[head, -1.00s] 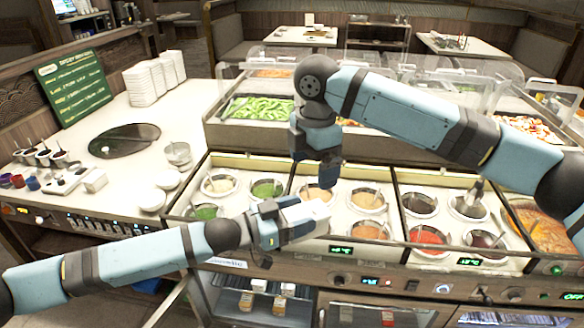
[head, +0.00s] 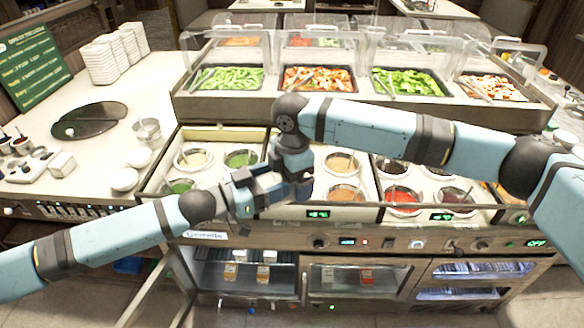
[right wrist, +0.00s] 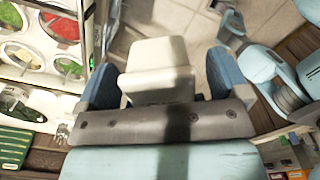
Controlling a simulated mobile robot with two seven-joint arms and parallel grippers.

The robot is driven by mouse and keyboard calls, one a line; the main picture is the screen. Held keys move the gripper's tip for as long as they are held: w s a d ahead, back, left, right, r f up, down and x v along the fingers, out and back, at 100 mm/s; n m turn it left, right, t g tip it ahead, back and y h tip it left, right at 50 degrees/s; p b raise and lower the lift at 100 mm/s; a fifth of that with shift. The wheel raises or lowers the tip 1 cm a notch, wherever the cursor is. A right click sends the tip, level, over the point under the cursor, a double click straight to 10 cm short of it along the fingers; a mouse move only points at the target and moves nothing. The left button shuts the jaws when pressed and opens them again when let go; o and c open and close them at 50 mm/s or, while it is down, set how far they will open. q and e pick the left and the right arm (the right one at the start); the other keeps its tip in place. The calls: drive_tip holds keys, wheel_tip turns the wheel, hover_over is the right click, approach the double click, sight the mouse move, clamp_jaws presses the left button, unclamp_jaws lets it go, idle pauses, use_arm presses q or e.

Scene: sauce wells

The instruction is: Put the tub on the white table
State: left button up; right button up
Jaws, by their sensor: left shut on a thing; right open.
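A white tub (right wrist: 155,72) shows between the two blue fingers of my right gripper (right wrist: 160,84) in the right wrist view. That gripper is open, with a finger on either side of the tub. In the head view my left gripper (head: 272,187) is shut on the tub above the sauce wells. My right gripper (head: 300,186) comes down from above and meets it there. The grippers largely hide the tub in that view. White tables (head: 267,5) stand at the far back.
A white counter (head: 85,178) at the left holds stacked white containers (head: 105,60), bowls and a dark round plate (head: 90,120). Sauce wells (head: 342,162) lie around and below the grippers. Salad trays under clear guards (head: 315,48) stand behind. A cabinet door (head: 150,295) is open below.

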drive_tip(key=c, duration=1.1)
use_arm(q)
drive_tip(key=o, duration=1.2)
drive_tip(key=shift+c, duration=0.2)
use_arm(e)
drive_tip(key=shift+c, duration=0.4)
